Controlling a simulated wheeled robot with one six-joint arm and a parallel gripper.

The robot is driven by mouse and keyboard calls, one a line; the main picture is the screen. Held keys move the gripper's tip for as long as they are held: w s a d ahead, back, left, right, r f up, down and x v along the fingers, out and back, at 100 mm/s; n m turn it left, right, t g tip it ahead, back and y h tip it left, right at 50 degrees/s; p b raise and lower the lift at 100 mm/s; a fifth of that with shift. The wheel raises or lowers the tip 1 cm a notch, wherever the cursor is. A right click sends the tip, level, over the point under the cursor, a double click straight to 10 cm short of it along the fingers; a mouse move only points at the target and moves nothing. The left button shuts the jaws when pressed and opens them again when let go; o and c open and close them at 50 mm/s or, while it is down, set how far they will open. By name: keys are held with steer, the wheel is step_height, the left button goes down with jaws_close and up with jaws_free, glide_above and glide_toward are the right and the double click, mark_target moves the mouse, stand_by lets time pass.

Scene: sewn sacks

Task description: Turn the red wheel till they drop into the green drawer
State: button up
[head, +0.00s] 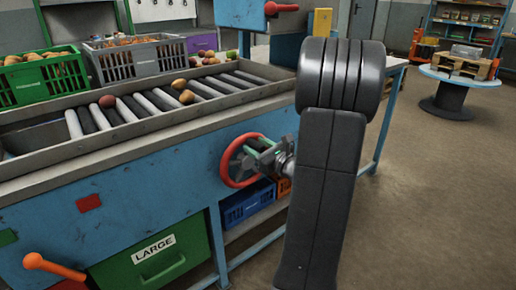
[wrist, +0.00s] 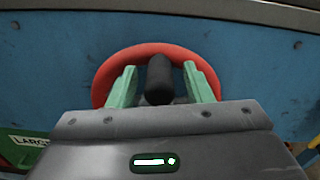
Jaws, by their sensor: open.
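The red wheel (head: 226,168) is on the side of the blue sorting machine; it also shows in the wrist view (wrist: 103,84). My gripper (head: 248,153) is at the wheel. In the wrist view its green fingers (wrist: 160,85) stand apart on either side of the wheel's black handle (wrist: 159,82). Whether they touch the handle I cannot tell. The green drawer (head: 150,255), labelled LARGE, is at the lower left and looks closed. Several round potato-like items lie on the rollers, such as one brown item (head: 179,84) and one reddish item (head: 107,101).
A green crate (head: 45,82) and a grey crate (head: 130,62) full of produce stand behind the rollers. An orange lever (head: 52,266) juts out at the lower left. Open floor (head: 430,210) lies to the right.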

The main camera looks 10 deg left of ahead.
jaws_close()
stand_by(0.3)
